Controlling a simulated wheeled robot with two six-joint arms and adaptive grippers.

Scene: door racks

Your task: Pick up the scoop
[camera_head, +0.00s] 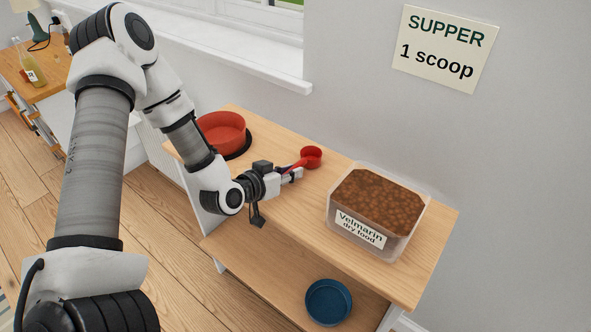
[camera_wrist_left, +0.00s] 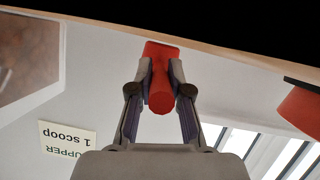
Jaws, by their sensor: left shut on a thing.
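The red scoop (camera_head: 312,157) is at the wooden shelf top, between the red bowl and the food tub. Its round cup points away from my left gripper (camera_head: 291,174). The left gripper is shut on the scoop's handle, with one finger on each side. In the left wrist view, which is upside down, the red handle (camera_wrist_left: 160,88) sits between the two fingers and hides the cup. I cannot tell whether the scoop touches the wood or hangs just above it. My right gripper is not in view.
A clear tub of brown dry food (camera_head: 378,205) labelled "Velmarin dry food" stands to the right. A red bowl (camera_head: 222,132) stands behind the left wrist. A blue bowl (camera_head: 329,302) is on the lower shelf. A "SUPPER 1 scoop" sign (camera_head: 445,48) is on the wall.

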